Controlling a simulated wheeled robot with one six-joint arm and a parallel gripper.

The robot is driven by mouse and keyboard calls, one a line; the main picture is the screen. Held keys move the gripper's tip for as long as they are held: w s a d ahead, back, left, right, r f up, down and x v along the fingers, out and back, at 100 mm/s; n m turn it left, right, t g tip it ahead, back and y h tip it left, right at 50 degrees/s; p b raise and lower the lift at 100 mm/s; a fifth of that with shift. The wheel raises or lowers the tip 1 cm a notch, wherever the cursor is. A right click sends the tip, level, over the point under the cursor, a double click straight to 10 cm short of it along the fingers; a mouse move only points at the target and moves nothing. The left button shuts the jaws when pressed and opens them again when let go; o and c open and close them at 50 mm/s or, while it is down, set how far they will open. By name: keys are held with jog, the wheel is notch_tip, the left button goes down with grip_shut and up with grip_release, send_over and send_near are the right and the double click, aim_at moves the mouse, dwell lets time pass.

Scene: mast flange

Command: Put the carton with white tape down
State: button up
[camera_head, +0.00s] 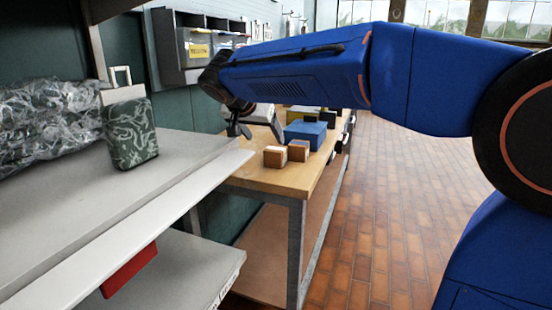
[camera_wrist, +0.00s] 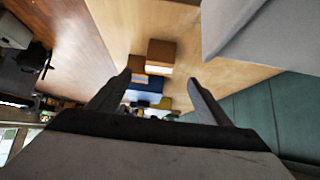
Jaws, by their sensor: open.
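Two small brown cartons stand close together on the wooden workbench (camera_head: 255,178), near its front end. The left carton (camera_head: 275,157) and the right carton (camera_head: 298,151) both show paler patches on their sides. In the wrist view the larger-looking carton (camera_wrist: 161,52) has a white strip along its lower edge; the other carton (camera_wrist: 137,63) sits beside it, with a pale strip too. I cannot tell surely which is the one with white tape. My gripper (camera_wrist: 158,79) is open, with nothing between its fingers. In the head view my gripper (camera_head: 238,128) is above the bench, left of the cartons, partly hidden by my arm.
A blue box (camera_head: 306,134) stands behind the cartons, with yellow and dark items beyond. A grey shelf (camera_head: 185,160) at left holds a patterned green case (camera_head: 130,133) and clear plastic wrap (camera_head: 45,125). The brick floor (camera_head: 385,220) at right is clear.

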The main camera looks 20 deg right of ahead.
aim_at(276, 155)
jog(key=x, duration=1.5)
jog(key=shift+r, duration=0.1)
jog(key=c, duration=1.4)
jog(key=shift+r, duration=0.1)
jog(key=shift+c, duration=0.2)
